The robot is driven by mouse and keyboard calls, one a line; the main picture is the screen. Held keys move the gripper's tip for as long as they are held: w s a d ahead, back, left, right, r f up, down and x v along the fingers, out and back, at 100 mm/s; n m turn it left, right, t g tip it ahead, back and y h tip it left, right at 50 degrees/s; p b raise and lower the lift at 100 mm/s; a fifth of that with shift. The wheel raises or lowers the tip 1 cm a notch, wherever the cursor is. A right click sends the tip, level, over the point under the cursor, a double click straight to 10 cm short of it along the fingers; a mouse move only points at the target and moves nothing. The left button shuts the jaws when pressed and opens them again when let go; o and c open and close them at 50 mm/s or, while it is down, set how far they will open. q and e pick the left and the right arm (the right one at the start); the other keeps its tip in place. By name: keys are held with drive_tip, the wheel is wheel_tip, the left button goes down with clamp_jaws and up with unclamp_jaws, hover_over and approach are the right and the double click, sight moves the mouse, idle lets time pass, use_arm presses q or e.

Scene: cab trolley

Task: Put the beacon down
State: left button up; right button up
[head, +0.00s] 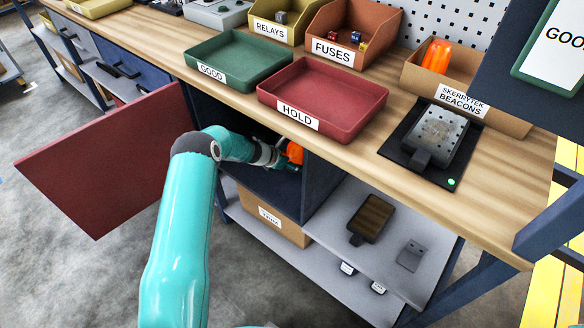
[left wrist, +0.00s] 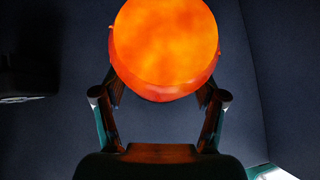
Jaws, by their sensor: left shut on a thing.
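The orange beacon (head: 294,152) is inside the dark blue cupboard under the bench, partly hidden by the bench edge and cupboard side. My left gripper (head: 280,157) reaches in through the open front and is shut on it. In the left wrist view the beacon (left wrist: 165,45) fills the top middle, its round orange top toward the camera, between the two fingers of my left gripper (left wrist: 160,92). I cannot tell whether the beacon touches the cupboard floor. My right gripper is not in view.
The red cupboard door (head: 105,160) stands open at left. On the bench are a green GOOD tray (head: 240,85), a red HOLD tray (head: 345,130) and a SKERRYTEK BEACONS box (head: 500,120) holding orange beacons. A dark object (left wrist: 25,75) shows at left in the left wrist view.

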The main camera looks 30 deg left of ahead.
use_arm(q)
drive_tip(key=shift+f, duration=1.5)
drive_tip(key=shift+f+b, duration=0.15)
drive_tip(key=shift+b, duration=0.15)
drive_tip(key=o, duration=1.3)
drive_tip(key=shift+r+p, duration=0.2)
drive_tip(key=shift+p, duration=0.1)
drive_tip(key=v, duration=1.2)
drive_tip(key=shift+s, duration=0.1)
